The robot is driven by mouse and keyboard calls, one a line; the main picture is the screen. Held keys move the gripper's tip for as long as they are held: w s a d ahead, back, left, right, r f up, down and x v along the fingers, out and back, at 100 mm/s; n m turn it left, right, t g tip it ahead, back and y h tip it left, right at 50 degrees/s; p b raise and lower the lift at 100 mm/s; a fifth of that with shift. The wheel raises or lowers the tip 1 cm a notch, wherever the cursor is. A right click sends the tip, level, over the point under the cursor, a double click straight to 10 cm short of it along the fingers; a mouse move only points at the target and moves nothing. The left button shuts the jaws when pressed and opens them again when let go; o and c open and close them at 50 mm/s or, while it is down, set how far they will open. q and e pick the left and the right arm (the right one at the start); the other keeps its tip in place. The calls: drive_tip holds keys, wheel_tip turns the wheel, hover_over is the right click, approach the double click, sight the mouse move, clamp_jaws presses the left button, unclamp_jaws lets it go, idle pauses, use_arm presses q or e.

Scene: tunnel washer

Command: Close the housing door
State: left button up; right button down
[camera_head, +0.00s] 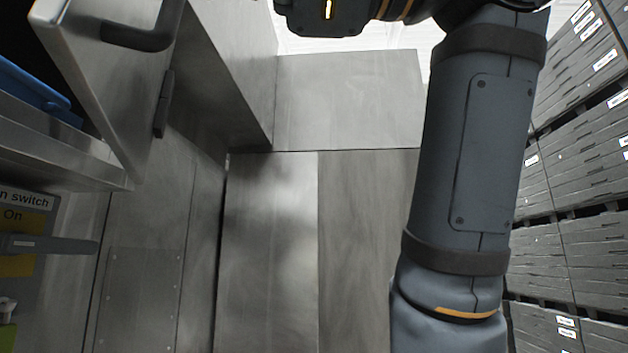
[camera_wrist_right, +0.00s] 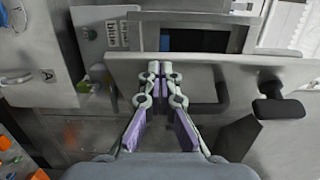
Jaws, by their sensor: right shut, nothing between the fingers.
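The housing door (camera_head: 115,95) is a grey metal panel at the upper left of the head view. It stands open at an angle, with a dark bar handle (camera_head: 140,38) on its face and a dark opening behind it. In the right wrist view the door (camera_wrist_right: 245,70) crosses the middle as a flat panel, with a dark handle (camera_wrist_right: 207,108) below. My right gripper (camera_wrist_right: 160,68) is shut and empty, its fingertips overlapping the panel; I cannot tell whether they touch it. Only my right arm shows in the head view. My left gripper is out of view.
A blue item (camera_head: 30,85) lies inside the opening. A switch panel marked "On" (camera_head: 28,222) sits at the lower left. Dark stacked crates (camera_head: 590,150) line the right side. A dark knob (camera_wrist_right: 278,100) shows at the right of the wrist view.

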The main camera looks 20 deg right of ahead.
drive_tip(key=s+a, duration=0.1)
drive_tip(key=a, duration=0.5)
drive_tip(key=shift+s+a, duration=0.15)
drive_tip(key=shift+s, duration=0.25)
drive_tip(key=shift+s+a, duration=0.1)
drive_tip(key=shift+s, duration=0.1)
